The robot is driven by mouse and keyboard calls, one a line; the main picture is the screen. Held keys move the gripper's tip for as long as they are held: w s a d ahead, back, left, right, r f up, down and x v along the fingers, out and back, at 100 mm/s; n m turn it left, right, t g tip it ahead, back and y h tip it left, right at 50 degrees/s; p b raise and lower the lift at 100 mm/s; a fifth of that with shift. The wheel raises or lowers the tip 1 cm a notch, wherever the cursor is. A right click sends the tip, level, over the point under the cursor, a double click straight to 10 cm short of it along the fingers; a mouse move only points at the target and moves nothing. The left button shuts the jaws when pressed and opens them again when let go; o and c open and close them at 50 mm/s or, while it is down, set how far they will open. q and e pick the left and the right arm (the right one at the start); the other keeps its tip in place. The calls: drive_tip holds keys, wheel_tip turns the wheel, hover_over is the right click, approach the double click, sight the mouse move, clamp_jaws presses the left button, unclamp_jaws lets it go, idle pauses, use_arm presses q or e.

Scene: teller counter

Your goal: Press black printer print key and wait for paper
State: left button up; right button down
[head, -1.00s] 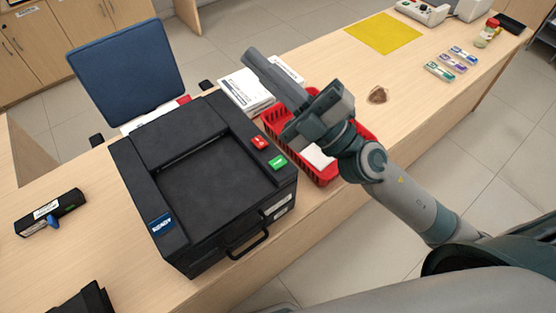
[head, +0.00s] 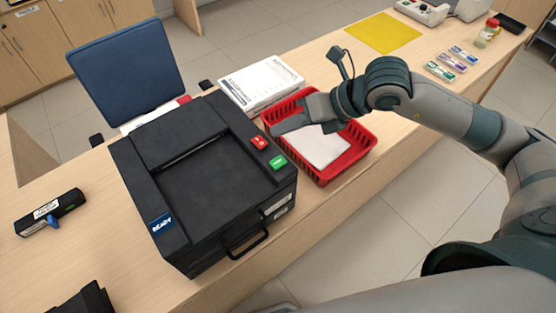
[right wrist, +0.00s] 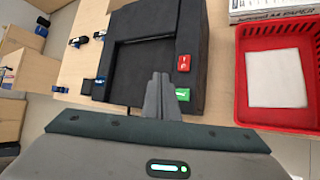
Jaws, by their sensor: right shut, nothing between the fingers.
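The black printer (head: 205,185) stands on the counter at the left of the head view, with a blue label (head: 162,224) reading READY. Its green key (head: 278,162) and red key (head: 259,142) are on the top right edge. No paper shows in its top recess. My left gripper is not in view.
A red basket (head: 361,146) with white paper (head: 318,147) stands right of the printer. A paper stack (head: 262,82) lies behind it. A blue chair (head: 127,70) is behind the counter. A stapler-like black device (head: 50,212) lies at left. The yellow mat (head: 383,33) is farther right.

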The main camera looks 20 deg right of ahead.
drive_tip(key=shift+f, duration=0.1)
drive_tip(key=b, duration=0.4)
hover_over(283, 163)
wheel_tip(283, 163, down, 7)
drive_tip(key=shift+f, duration=0.15)
drive_tip(key=shift+f+b, duration=0.7)
idle(1.8)
drive_tip(key=shift+f+b, duration=0.4)
drive_tip(key=shift+b, duration=0.2)
drive_tip(key=shift+f+b, duration=0.45)
drive_tip(key=shift+b, duration=0.1)
idle(0.7)
drive_tip(key=shift+r, duration=0.15)
drive_tip(key=shift+r+p, duration=0.4)
drive_tip(key=shift+r, duration=0.35)
drive_tip(key=shift+r, duration=0.15)
